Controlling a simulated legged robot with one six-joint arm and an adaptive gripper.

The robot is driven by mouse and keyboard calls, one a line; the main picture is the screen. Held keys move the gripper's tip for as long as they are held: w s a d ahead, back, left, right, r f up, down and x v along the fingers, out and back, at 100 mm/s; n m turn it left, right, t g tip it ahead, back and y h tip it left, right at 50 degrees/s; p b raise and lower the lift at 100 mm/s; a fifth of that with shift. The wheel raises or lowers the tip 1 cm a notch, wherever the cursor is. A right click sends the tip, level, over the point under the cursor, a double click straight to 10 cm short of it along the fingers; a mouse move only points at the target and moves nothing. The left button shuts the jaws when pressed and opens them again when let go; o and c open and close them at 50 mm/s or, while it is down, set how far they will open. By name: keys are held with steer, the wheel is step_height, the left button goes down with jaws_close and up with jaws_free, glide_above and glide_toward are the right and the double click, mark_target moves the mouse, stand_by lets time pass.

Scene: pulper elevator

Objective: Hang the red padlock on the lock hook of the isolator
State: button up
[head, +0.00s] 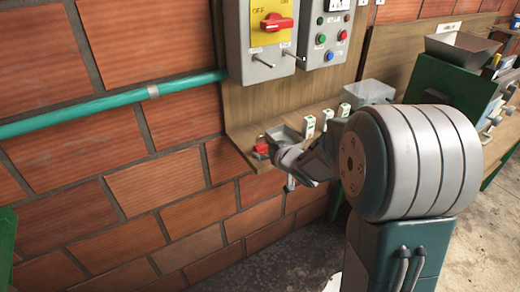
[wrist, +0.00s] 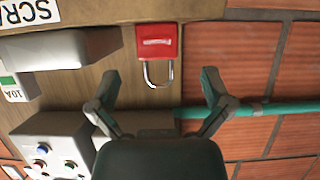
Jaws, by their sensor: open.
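The red padlock (head: 261,150) lies on the wooden shelf below the isolator, beside a small grey tray. In the wrist view, the padlock (wrist: 157,42) shows its red body at the top and its metal shackle pointing down toward my gripper. My gripper (wrist: 160,76) is open, its two fingers apart on either side of the shackle; whether the shackle lies at fingertip depth I cannot tell. In the head view, my gripper (head: 283,158) is just right of the padlock. The isolator (head: 237,45) has a yellow plate, a red handle and a protruding metal peg at its lower front.
Small white-green tagged blocks (head: 309,127) and a grey box (head: 368,92) stand on the shelf (head: 240,150). A teal pipe (head: 110,104) crosses the brick wall. A green machine stands right.

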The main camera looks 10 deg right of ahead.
mark_target(263, 149)
steer(key=x, duration=0.4)
steer(key=shift+s+f, duration=0.1)
steer(key=shift+d, duration=0.4)
steer(key=shift+a, duration=0.3)
steer(key=c, duration=1.3)
steer(key=shift+a, duration=0.15)
